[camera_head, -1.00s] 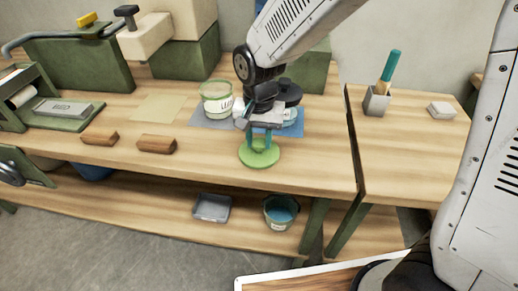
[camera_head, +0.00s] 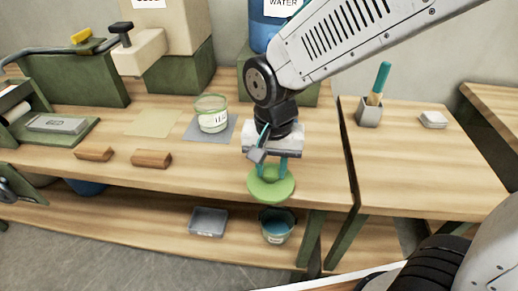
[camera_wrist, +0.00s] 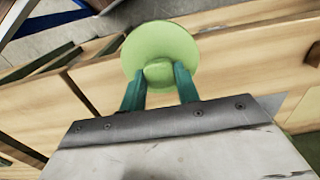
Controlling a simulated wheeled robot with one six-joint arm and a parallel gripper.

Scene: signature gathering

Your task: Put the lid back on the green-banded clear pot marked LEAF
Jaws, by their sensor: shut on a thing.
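The green-banded clear pot (camera_head: 212,114) stands upright and open on a grey mat toward the back of the bench; its label is only partly readable. My gripper (camera_head: 271,172) is shut on the knob of a round green lid (camera_head: 271,188). The lid hangs near the bench's front edge, to the right of the pot and nearer to me, apart from it. In the wrist view my teal fingers (camera_wrist: 160,84) pinch the lid's knob, and the lid's disc (camera_wrist: 160,42) spreads beyond them.
Two brown blocks (camera_head: 151,159) lie left on the bench (camera_head: 215,172). A blue WATER container (camera_head: 270,35) stands behind my arm. A grey cup with tools (camera_head: 369,112) stands on the right table. A tray (camera_head: 208,221) and bucket (camera_head: 277,228) sit on the lower shelf.

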